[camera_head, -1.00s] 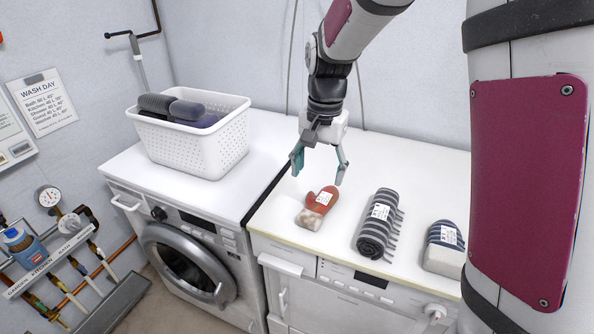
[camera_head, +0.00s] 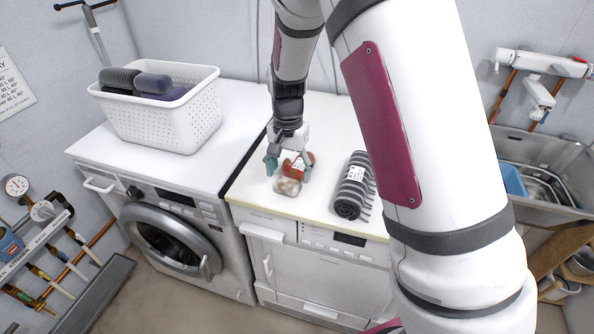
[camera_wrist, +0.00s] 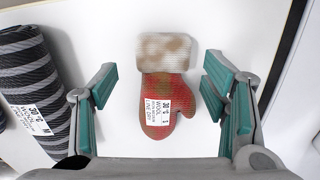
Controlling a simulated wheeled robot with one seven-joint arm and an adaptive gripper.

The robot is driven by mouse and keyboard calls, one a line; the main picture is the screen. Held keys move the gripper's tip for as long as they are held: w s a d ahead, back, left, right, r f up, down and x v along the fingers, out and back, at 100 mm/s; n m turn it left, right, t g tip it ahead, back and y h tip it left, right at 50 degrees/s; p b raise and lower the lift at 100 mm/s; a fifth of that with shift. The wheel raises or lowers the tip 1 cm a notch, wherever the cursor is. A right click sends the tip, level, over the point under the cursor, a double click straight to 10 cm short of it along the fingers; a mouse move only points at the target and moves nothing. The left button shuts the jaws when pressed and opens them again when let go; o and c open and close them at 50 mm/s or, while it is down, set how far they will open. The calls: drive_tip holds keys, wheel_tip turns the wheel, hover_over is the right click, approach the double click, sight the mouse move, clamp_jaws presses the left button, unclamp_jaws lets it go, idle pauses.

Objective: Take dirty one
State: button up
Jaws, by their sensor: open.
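A red knitted mitten (camera_wrist: 176,92) with a label lies on the white worktop. Its pale cuff (camera_wrist: 165,52) has brown stains; the mitten also shows in the head view (camera_head: 289,187). My gripper (camera_head: 288,166) is open just above the mitten, with one teal-padded finger on each side. In the wrist view, the mitten lies between the open fingers of my gripper (camera_wrist: 160,88), not gripped. A rolled grey striped textile (camera_head: 352,187) with a label lies to the right; in the wrist view it is at the left (camera_wrist: 30,85).
A white perforated basket (camera_head: 185,125) holding dark rolled textiles stands on the left worktop above a washing machine (camera_head: 170,235). A metal sink (camera_head: 540,155) with a blue tub (camera_head: 511,180) is at the right. My arm covers the worktop's right part.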

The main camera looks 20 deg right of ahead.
sight(290, 178)
drive_tip(key=f, duration=0.4)
drive_tip(key=shift+w+d+f, duration=0.15)
drive_tip(key=shift+w+d, duration=0.05)
drive_tip(key=shift+w, duration=0.1)
drive_tip(key=c, duration=1.3)
